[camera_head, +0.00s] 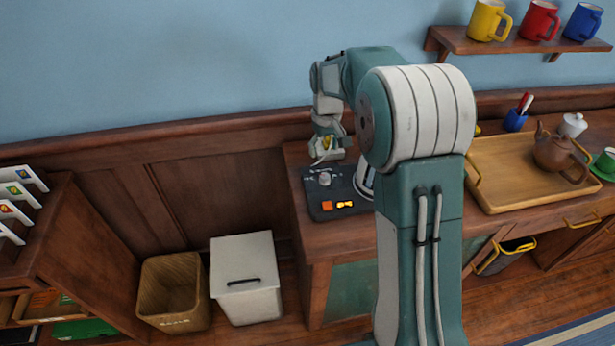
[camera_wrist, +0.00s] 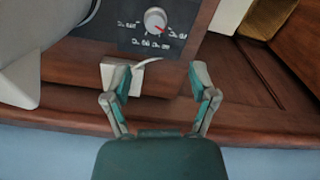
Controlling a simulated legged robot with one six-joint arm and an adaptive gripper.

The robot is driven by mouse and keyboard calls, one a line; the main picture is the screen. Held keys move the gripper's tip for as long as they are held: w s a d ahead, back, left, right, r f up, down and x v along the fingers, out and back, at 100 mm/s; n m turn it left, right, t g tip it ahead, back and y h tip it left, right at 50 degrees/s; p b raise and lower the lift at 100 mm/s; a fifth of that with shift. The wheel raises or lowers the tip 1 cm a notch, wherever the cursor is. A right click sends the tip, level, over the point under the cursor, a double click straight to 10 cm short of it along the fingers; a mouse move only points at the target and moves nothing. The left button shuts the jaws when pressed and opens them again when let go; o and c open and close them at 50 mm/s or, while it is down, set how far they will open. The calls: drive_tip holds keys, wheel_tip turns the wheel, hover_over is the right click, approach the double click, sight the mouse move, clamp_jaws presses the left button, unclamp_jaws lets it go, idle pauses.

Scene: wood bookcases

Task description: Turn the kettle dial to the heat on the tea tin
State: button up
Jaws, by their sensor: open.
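The round grey dial (camera_head: 324,179) sits on a dark control panel (camera_head: 352,189). In the wrist view the dial (camera_wrist: 155,20) has a red mark toward its lower right, with white labels around it too small to read. The kettle (camera_head: 367,182) is mostly hidden behind my arm; a pale rounded body, likely the kettle (camera_wrist: 25,45), fills the wrist view's left side. My gripper (camera_wrist: 160,78) is open and empty, its fingers apart from the dial. It also shows in the head view (camera_head: 326,155) just behind the dial. I cannot identify a tea tin.
An orange switch (camera_head: 327,206) and a lit display (camera_head: 344,204) are on the panel's front. A white block with a cable (camera_wrist: 121,77) lies by the left finger. A wooden tray (camera_head: 490,190) with a brown teapot (camera_head: 553,150) stands right. Bins stand on the floor left.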

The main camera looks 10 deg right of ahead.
hover_over(324, 175)
drive_tip(key=d, duration=0.2)
wheel_tip(324, 175, down, 4)
drive_tip(key=shift+s+f, duration=0.1)
drive_tip(key=a+f, duration=0.2)
drive_tip(key=f, duration=0.1)
drive_tip(key=a+f, duration=0.1)
drive_tip(key=f, duration=0.1)
drive_tip(key=shift+f, duration=0.45)
drive_tip(key=shift+d+f, duration=0.2)
drive_tip(key=shift+d, duration=0.8)
drive_tip(key=shift+a, duration=0.1)
drive_tip(key=c, duration=0.6)
drive_tip(key=shift+a, duration=0.3)
clamp_jaws()
drive_tip(key=shift+a, duration=0.15)
